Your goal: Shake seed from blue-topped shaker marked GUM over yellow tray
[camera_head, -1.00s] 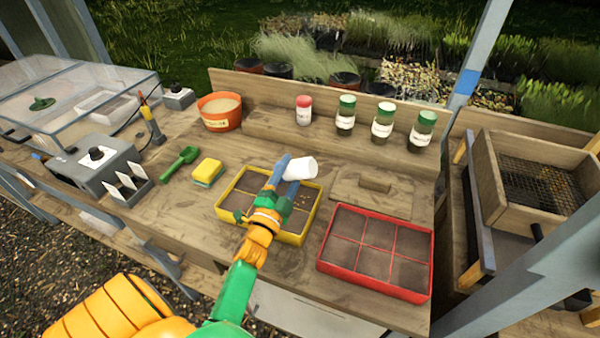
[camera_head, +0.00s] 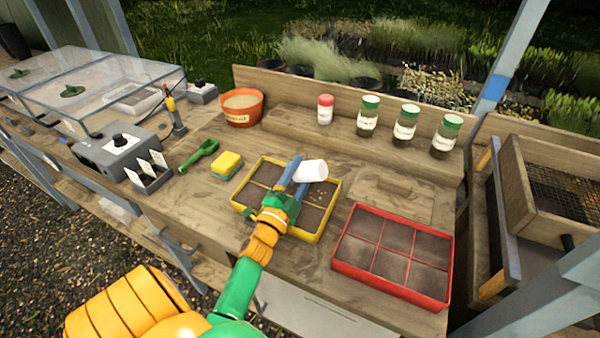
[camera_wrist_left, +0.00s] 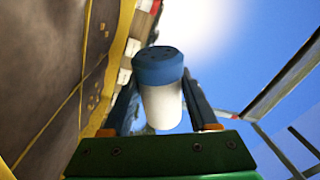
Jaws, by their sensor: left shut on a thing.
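My left gripper (camera_head: 297,172) is shut on the shaker (camera_head: 313,171), held tipped over above the yellow tray (camera_head: 236,205). In the head view only its white body shows clearly. The left wrist view shows the shaker's blue top (camera_wrist_left: 160,66) and white body (camera_wrist_left: 162,106) between the fingers (camera_wrist_left: 158,108). No GUM marking can be read. The yellow tray has dark soil compartments, partly hidden by my gripper and the shaker. Small pale specks lie on the soil in its right part, and specks also show in the left wrist view. My right gripper is out of view.
A red tray (camera_head: 337,268) stands right of the yellow one. A sponge (camera_head: 227,164), green scoop (camera_head: 199,155) and orange pot (camera_head: 243,107) are to the left. A red-topped shaker (camera_head: 325,110) and green-topped jars (camera_head: 405,122) line the back ledge.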

